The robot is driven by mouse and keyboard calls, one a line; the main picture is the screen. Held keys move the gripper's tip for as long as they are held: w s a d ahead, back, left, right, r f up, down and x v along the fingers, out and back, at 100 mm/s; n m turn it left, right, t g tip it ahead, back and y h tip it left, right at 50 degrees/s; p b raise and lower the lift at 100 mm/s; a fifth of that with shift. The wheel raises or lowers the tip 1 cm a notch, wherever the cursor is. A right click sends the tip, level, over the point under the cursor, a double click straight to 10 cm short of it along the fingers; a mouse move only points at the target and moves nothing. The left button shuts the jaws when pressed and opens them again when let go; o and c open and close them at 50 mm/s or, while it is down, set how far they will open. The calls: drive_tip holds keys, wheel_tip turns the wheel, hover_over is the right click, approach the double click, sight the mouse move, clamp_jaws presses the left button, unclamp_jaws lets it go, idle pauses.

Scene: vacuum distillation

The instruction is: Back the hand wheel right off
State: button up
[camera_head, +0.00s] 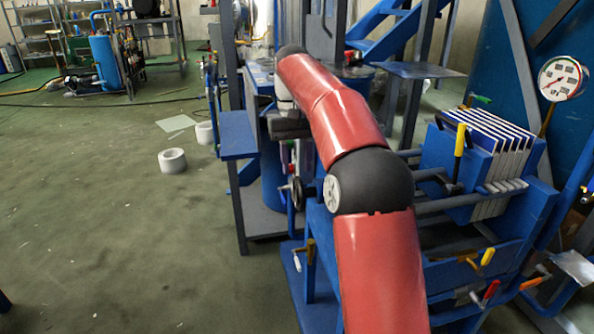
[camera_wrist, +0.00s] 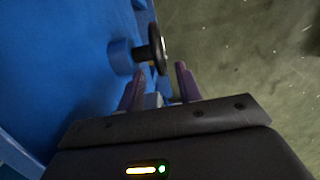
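The hand wheel (camera_wrist: 157,49) is a dark disc, seen nearly edge-on in the wrist view. It sits on a short stem from a round blue boss (camera_wrist: 120,57) on a blue wall. My gripper (camera_wrist: 160,69) is open, with its two purple fingers apart and nothing between them. The wheel is just beyond the fingertips, roughly in line with the gap. In the head view, a dark wheel (camera_head: 297,193) shows on the blue rig beside my red arm, below the dark gripper body (camera_head: 290,127). I cannot tell if it is the same wheel. The fingertips are not clear there.
A blue frame with valves, pipes and a plate stack (camera_head: 490,150) fills the right side. A pressure gauge (camera_head: 562,78) is at the upper right. White rings (camera_head: 172,161) lie on the floor. Open green floor (camera_head: 100,240) lies to the left.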

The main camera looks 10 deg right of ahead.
sight(300, 183)
drive_tip(key=shift+f, duration=0.1)
drive_tip(key=s+t+b, duration=0.2)
drive_tip(key=t+b, duration=0.1)
drive_tip(key=b, duration=0.4)
drive_tip(key=s+f+t+b, duration=0.1)
drive_tip(key=s+t+b, duration=0.1)
drive_tip(key=b, duration=0.5)
drive_tip(key=shift+s+f+t, duration=0.15)
drive_tip(key=shift+s+t, duration=0.05)
drive_tip(key=shift+t, duration=0.4)
drive_tip(key=b+x, duration=0.3)
drive_tip(key=x, duration=0.4)
drive_tip(key=shift+w+f, duration=0.15)
drive_tip(key=shift+f, duration=0.1)
clamp_jaws()
